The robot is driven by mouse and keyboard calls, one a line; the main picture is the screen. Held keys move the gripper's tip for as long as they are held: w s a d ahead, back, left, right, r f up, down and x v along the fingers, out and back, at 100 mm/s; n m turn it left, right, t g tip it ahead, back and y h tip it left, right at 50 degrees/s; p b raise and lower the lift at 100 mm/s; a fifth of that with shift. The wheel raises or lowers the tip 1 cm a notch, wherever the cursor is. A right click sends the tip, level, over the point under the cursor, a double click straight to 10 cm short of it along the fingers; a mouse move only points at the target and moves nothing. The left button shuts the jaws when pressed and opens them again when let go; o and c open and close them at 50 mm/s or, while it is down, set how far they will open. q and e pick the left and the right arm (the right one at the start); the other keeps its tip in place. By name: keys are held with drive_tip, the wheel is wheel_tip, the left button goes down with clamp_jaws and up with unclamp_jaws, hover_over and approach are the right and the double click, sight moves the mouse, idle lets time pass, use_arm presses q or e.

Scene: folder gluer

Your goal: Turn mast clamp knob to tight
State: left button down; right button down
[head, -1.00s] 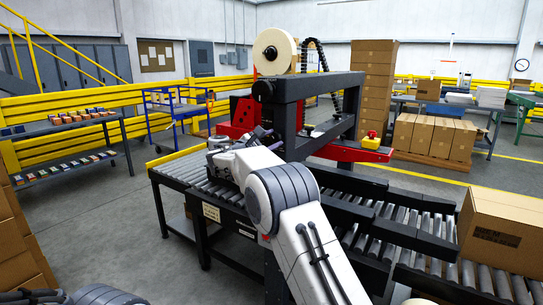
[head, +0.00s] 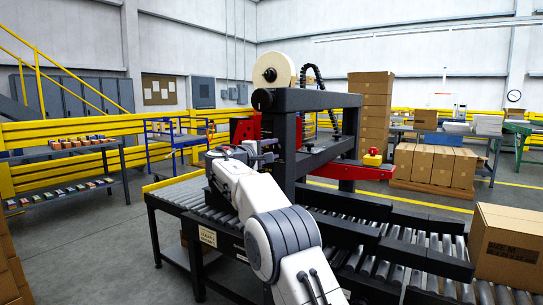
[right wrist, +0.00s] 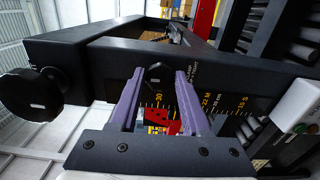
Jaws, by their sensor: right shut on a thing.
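The mast clamp knob (right wrist: 158,75) is a small black knob with a pale mark, on the dark mast face beside a yellow number scale (right wrist: 205,103). In the right wrist view it sits between the tips of my right gripper (right wrist: 160,76), whose two purple fingers are closed on its sides. In the head view my right gripper (head: 264,150) is at the near side of the dark mast (head: 285,145); the small knob cannot be made out there. My left gripper is not in view.
A larger black knob (right wrist: 30,92) is at the left end of the beam in the right wrist view. The roller conveyor (head: 180,195) runs below the mast. A carton (head: 508,245) stands on it at the right.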

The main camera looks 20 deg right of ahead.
drive_tip(key=shift+f+m, duration=0.1)
drive_tip(key=shift+m, duration=0.2)
drive_tip(key=shift+c, duration=1.9)
unclamp_jaws()
drive_tip(key=shift+s+a+b, duration=0.3)
drive_tip(key=shift+a+b, duration=0.1)
drive_tip(key=b+v, duration=0.1)
drive_tip(key=v, duration=0.8)
drive_tip(key=shift+b, duration=0.4)
drive_tip(key=shift+s+a, duration=0.15)
